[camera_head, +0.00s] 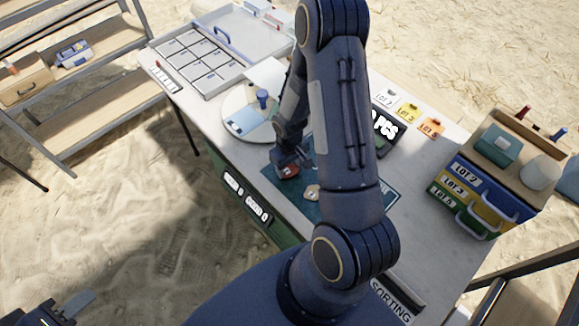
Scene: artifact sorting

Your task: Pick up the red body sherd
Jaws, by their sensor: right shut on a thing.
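The red body sherd (287,172) lies at the teal mat's left part, with a small pale mark on it. My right gripper (289,163) points down at it and is shut on it; the fingertips are small and partly hidden by my own arm. I cannot tell whether the sherd is clear of the mat. A tan sherd (312,192) lies on the mat just to the right. My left gripper (68,308) is at the bottom left corner, away from the table and partly cut off; its jaw opening is unclear.
The teal mat (385,195) is on the white table (420,230). Behind are a round plate (238,103), a compartment tray (168,48) and coloured lot cards (407,111). Stacked lot drawers (470,195) stand at the right. My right arm hides the table's middle.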

